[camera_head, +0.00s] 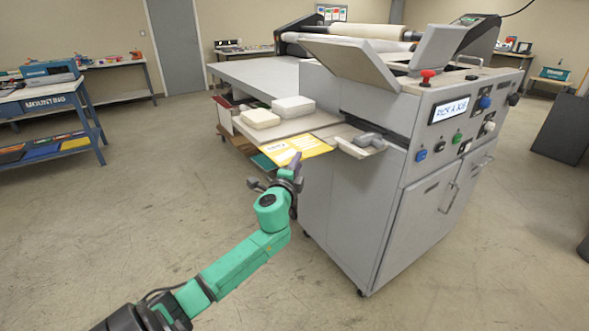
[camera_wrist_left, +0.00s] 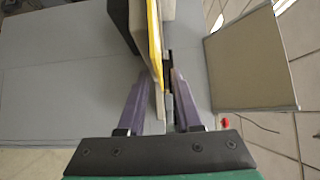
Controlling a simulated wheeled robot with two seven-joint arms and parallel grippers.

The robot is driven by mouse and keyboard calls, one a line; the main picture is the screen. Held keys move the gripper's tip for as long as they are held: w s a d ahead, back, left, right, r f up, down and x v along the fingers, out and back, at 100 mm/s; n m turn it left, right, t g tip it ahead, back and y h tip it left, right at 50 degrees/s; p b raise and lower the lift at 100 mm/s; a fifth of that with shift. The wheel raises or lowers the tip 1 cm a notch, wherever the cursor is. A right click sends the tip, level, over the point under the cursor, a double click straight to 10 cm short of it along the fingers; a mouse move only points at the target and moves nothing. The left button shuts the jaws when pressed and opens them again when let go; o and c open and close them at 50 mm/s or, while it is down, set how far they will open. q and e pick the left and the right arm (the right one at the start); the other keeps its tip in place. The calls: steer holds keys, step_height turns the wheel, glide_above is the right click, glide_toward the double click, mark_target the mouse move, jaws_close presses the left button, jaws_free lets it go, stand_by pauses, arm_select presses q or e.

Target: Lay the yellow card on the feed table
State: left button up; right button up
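The yellow card (camera_head: 297,148) lies flat on the near part of the feed table (camera_head: 302,124), close to its front edge. In the left wrist view the card (camera_wrist_left: 156,40) shows almost edge-on as a yellow strip against the table's thin slab. My left gripper (camera_head: 292,164) is at the card's near edge. In the wrist view its purple fingers (camera_wrist_left: 163,78) stand apart on either side of the card and slab, with a gap on the right side. Whether the left finger touches is unclear. My right gripper is not in view.
Two pale stacks (camera_head: 277,111) sit on the feed table behind the card. The laminator body (camera_head: 345,200), with its buttons and red knob (camera_head: 427,76), stands close to the right of my left arm. A blue table (camera_head: 50,101) is far left. The floor between is clear.

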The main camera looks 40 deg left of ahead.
arm_select(q)
steer(key=b+v, duration=0.1)
steer(key=v, duration=1.1)
steer(key=s+a+f+n+g+h, duration=0.1)
steer(key=s+f+n+g+h, duration=0.2)
steer(key=f, duration=1.6)
steer(key=s+f+n+g, duration=0.25)
steer(key=f+g, duration=0.25)
steer(key=f, duration=1.3)
steer(key=s+d+f+n+g+h, duration=0.1)
steer(key=s+d+f+g, duration=0.15)
steer(key=s+f, duration=0.45)
steer(key=s+d+f+n+g+h, duration=0.1)
steer(key=s+d+f+h, duration=0.15)
steer(key=s+f, duration=0.45)
steer(key=s+d+f+n+g, duration=0.1)
steer(key=s+d+f, duration=0.3)
steer(key=s, duration=0.4)
steer(key=s+d+f+n+g, duration=0.2)
steer(key=s+d+f, duration=0.3)
steer(key=s, duration=0.3)
steer(key=shift+d+f+g+h, duration=0.2)
steer(key=shift+f+g+h, duration=0.25)
steer(key=shift+f, duration=0.2)
